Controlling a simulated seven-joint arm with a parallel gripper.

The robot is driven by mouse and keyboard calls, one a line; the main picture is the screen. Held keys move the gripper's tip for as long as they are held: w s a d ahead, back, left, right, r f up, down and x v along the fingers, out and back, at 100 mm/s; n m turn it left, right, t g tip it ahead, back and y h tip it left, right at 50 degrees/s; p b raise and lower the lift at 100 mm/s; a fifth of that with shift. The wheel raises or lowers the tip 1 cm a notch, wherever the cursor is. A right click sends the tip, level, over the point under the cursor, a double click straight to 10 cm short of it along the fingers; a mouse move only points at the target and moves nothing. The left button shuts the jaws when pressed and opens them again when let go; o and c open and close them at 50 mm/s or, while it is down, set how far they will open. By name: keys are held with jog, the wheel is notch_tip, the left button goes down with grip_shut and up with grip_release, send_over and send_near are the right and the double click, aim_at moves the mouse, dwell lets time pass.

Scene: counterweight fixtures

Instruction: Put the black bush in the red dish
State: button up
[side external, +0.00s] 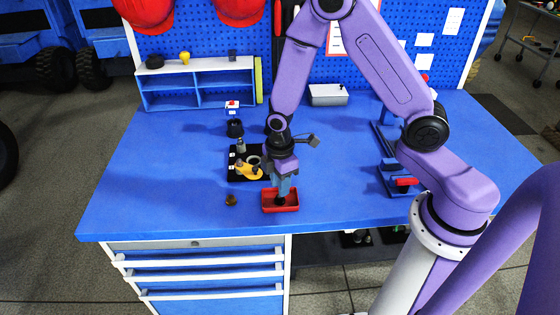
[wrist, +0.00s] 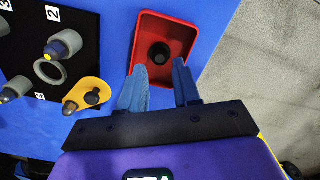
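The black bush (wrist: 160,53) is a short round piece with a hole in its top. It sits upright on the floor of the red dish (wrist: 181,27) in the wrist view, clear of the walls. In the side view the red dish (side external: 269,207) stands near the front edge of the bench, with the dark bush (side external: 281,201) in it. My gripper (wrist: 159,66) is open, its blue fingers apart and pointing at the dish. No finger visibly touches the bush. In the side view my gripper (side external: 282,188) is directly over the dish.
Left of the dish is a black numbered board (wrist: 85,30) with grey posts, a grey ring and a yellow plate (wrist: 83,95) with a black knob. A white-blue shelf (side external: 197,82) stands behind.

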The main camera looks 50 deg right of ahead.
notch_tip(320, 180, up, 8)
jog(key=s+r, duration=0.5)
jog(key=s, duration=0.6)
jog(key=s+d+r+m, duration=0.1)
jog(key=s+r, duration=0.5)
jog(key=s, duration=0.5)
jog(key=shift+s+m, duration=0.3)
jog(key=shift+r, duration=0.1)
dwell(0.4)
